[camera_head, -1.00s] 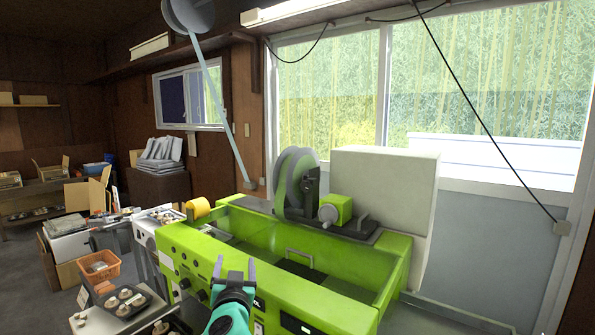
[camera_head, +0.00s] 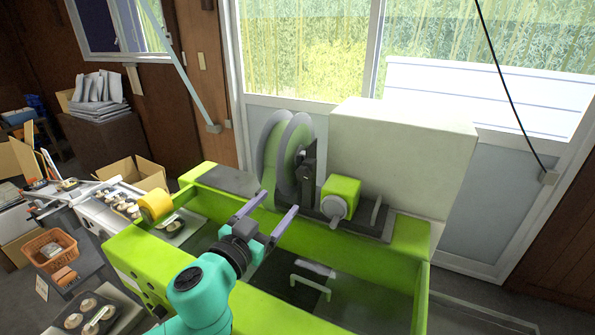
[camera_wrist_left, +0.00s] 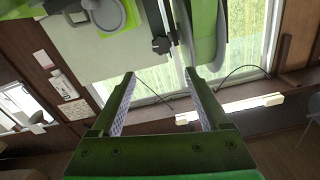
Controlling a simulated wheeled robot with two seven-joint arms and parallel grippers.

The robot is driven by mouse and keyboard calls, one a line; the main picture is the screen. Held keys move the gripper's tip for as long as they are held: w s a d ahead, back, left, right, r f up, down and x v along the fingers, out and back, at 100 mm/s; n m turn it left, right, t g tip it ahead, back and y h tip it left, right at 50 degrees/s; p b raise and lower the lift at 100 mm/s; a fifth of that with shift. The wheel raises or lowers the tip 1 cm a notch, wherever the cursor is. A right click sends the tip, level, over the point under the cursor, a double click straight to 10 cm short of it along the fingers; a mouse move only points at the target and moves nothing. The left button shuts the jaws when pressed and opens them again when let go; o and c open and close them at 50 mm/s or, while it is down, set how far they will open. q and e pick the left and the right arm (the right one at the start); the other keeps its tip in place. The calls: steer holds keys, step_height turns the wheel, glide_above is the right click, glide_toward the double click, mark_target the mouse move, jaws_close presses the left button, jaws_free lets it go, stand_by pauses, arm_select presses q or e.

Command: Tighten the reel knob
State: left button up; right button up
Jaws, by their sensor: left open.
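The reel (camera_head: 284,158), a grey and green disc pair, stands upright on the back deck of the green machine (camera_head: 170,265). A dark bracket with a knob-like part (camera_head: 308,165) sits at the reel's right side. In the left wrist view the dark knob (camera_wrist_left: 161,45) appears beyond the fingertips, beside the reel (camera_wrist_left: 206,40). My left gripper (camera_head: 278,204) is open and empty, in front of and below the reel, with its two fingers pointing toward it. It also shows in the left wrist view (camera_wrist_left: 160,74), apart from the knob. My right gripper is not in view.
A green box with a grey round part (camera_head: 340,196) sits right of the reel, before a large pale cabinet (camera_head: 400,160). A yellow roll (camera_head: 155,205) is at the machine's left end. The machine's trough has a handle (camera_head: 310,283) inside.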

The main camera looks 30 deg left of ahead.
arm_select(q)
steer(key=w+b, duration=0.1)
steer(key=b, duration=0.1)
steer(key=p, duration=0.3)
glide_toward(302, 175)
steer(key=w, duration=0.4)
steer(key=shift+w+a+r, duration=0.15)
steer(key=shift+a+r, duration=0.15)
steer(key=shift+a, duration=0.05)
steer(key=w+p, duration=0.1)
steer(key=w, duration=0.3)
steer(key=shift+w+d+p, duration=0.2)
steer(key=shift+w+p, duration=0.1)
steer(key=shift+p, duration=0.05)
steer(key=shift+w+a+f, duration=0.15)
steer(key=shift+w+f, duration=0.1)
steer(key=shift+w, duration=0.1)
steer(key=shift+s+r, duration=0.1)
steer(key=shift+s, duration=0.05)
jaws_close()
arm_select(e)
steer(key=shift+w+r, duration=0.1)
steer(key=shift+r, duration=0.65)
